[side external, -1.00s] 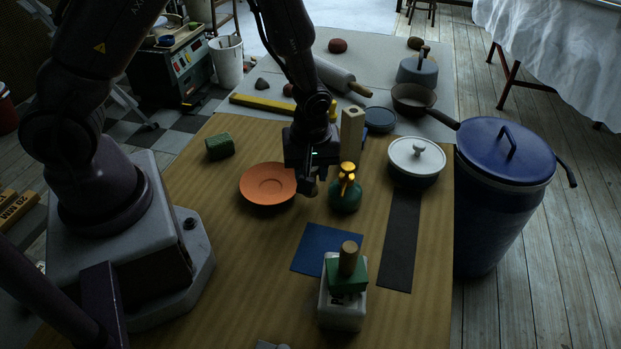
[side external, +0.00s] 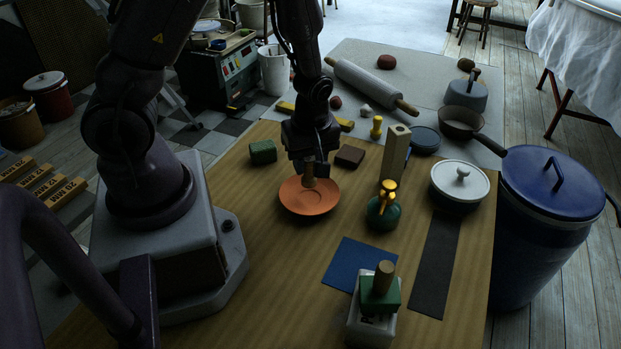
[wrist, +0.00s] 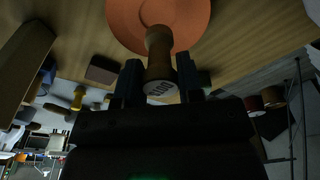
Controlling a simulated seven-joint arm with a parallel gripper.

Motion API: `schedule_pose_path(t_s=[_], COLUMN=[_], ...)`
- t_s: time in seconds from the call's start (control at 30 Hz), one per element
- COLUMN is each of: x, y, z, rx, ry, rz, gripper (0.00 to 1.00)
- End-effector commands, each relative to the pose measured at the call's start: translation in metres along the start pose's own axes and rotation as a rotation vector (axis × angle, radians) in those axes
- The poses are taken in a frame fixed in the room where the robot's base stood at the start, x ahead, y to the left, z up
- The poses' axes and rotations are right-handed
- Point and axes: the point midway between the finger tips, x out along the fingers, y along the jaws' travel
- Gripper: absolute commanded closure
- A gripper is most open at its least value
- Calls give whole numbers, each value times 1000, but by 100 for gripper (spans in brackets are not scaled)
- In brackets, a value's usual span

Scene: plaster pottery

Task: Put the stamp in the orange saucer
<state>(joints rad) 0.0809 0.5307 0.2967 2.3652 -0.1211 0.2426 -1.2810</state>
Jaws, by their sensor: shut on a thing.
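The stamp, a brown wooden piece with a narrow waist, shows in the wrist view (wrist: 158,50). Dark lettering is on its near end face. In the side view the stamp (side external: 309,180) points down from my gripper (side external: 309,168). My gripper is shut on it, with one finger on each side in the wrist view (wrist: 160,84). The orange saucer (side external: 322,208) lies on the wooden table directly below. The stamp's lower end appears over the saucer's inside; I cannot tell whether it touches.
A brown block (side external: 349,156) and a green block (side external: 263,152) stand behind the saucer. A tall tan block (side external: 395,155) and a green bottle with yellow top (side external: 384,212) stand to its right. Nearer are a blue mat (side external: 352,262) and a green block with wooden handle (side external: 379,297) on a white container.

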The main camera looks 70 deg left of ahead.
Motion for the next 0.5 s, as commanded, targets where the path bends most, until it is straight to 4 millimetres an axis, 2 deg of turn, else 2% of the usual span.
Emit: schedule_pose_path(t_s=[0.3,0.5], x=[36,41], y=[-1,0], z=[5,6], rx=[0,2], ry=[-1,-1], rz=[-4,1], gripper=[92,92])
